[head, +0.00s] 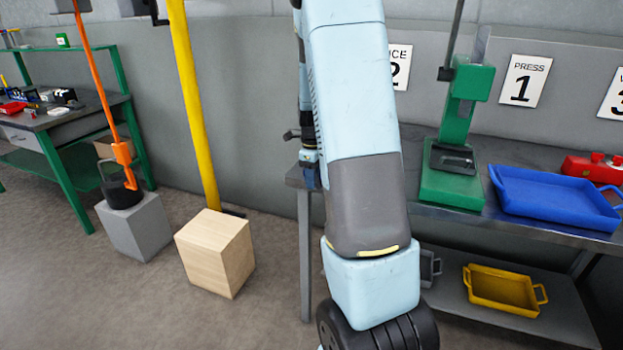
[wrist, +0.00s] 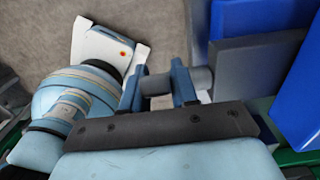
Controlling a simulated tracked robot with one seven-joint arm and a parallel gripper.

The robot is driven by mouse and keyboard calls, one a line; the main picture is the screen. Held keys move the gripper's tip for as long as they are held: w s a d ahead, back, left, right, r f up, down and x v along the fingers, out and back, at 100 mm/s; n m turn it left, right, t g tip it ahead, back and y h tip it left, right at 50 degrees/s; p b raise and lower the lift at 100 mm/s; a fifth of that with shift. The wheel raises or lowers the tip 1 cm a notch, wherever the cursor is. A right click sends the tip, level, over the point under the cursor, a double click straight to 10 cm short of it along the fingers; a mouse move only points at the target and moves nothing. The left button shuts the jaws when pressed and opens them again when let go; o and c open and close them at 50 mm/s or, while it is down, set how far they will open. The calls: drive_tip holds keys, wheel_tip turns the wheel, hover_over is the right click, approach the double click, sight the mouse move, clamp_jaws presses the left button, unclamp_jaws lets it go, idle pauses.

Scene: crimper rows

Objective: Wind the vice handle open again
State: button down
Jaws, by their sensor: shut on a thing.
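My gripper (wrist: 158,88) shows in the wrist view with its two blue fingers closed on a short grey round bar, the vice handle (wrist: 203,80). The bar runs between the fingers and sticks out a little on the right. Beside it is a blue-grey block (wrist: 250,62), which looks like part of the vice. In the head view my arm stands in front of the vice's place and hides the vice and the handle. The sign for vice 2 (head: 400,68) is partly covered by my arm.
A green press (head: 458,130) and a blue tray (head: 552,197) stand on the bench right of my arm. A yellow tray (head: 503,290) lies on the lower shelf. A yellow post (head: 193,100), a wooden block (head: 216,252) and a grey block (head: 135,228) stand to the left.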

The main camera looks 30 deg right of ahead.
drive_tip(key=shift+a, duration=0.2)
drive_tip(key=shift+d, duration=0.1)
drive_tip(key=shift+g+h, duration=1.2)
drive_tip(key=shift+g, duration=0.4)
drive_tip(key=g+h, duration=0.3)
drive_tip(key=g, duration=0.1)
drive_tip(key=shift+f, duration=0.15)
drive_tip(key=g+h, duration=0.3)
drive_tip(key=g, duration=0.1)
drive_tip(key=shift+g+h, duration=1.6)
drive_tip(key=shift+g, duration=0.2)
